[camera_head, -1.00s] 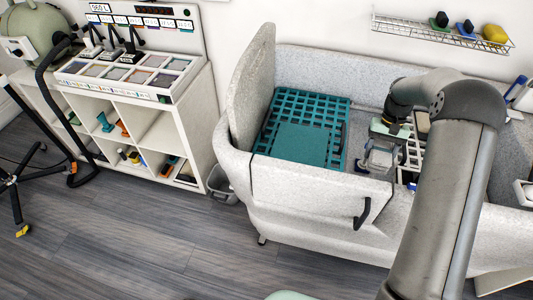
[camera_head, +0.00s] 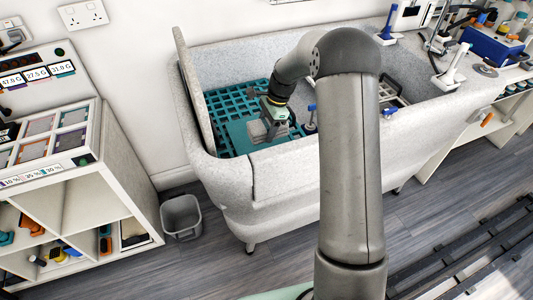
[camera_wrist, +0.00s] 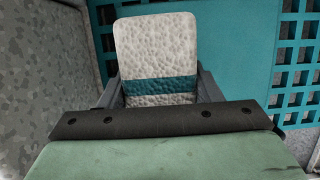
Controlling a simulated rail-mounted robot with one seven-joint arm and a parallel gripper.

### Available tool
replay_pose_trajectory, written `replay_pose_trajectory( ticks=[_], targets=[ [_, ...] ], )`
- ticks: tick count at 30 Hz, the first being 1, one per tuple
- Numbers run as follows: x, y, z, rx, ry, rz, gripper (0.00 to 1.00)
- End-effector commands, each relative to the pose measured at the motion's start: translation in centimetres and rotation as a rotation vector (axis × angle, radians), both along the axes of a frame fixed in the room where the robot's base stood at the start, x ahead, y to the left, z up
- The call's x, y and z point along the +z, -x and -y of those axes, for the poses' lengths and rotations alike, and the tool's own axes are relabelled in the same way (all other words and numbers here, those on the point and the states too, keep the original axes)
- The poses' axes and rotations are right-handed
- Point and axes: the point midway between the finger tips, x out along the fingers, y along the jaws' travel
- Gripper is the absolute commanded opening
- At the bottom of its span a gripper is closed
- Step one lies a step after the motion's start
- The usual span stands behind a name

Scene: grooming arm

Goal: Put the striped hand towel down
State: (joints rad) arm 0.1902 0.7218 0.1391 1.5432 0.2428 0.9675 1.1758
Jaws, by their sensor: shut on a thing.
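The striped hand towel (camera_wrist: 157,50) is pale with a teal band and fills the middle of the wrist view, between the fingers of my gripper (camera_wrist: 160,95). In the head view the towel (camera_head: 268,133) shows as a small pale block under my gripper (camera_head: 272,122). My gripper is shut on it. The towel is over the plain teal panel (camera_head: 237,136) in the tub. I cannot tell whether its underside touches the panel.
A teal grid mat (camera_head: 225,104) surrounds the panel inside the speckled grey tub (camera_head: 290,178). A tall tub side panel (camera_wrist: 40,80) stands close on the left in the wrist view. A grey bin (camera_head: 182,217) stands on the floor beside a white shelf unit (camera_head: 100,200).

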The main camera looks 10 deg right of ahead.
Motion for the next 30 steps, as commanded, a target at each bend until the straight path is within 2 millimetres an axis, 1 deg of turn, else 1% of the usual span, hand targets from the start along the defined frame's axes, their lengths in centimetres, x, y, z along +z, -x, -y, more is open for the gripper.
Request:
replay_pose_trajectory(
  ticks=[3, 6, 14, 18, 21, 27, 30],
  targets=[
    [-2.3, 0.1, -0.1, -0.005, -0.002, -0.007, 0.40],
    [-4.0, 0.1, -0.1, -0.003, -0.002, -0.007, 0.40],
    [-6.3, 0.1, -0.1, -0.001, 0.000, -0.004, 0.40],
    [-8.3, 0.1, -0.1, -0.001, -0.001, -0.005, 0.40],
    [-9.0, 0.0, -0.1, -0.001, -0.001, -0.001, 0.40],
    [-9.0, 0.0, -0.1, 0.000, 0.000, -0.001, 0.40],
    [-9.4, 0.0, -0.1, 0.001, 0.000, -0.002, 0.40]
  ],
)
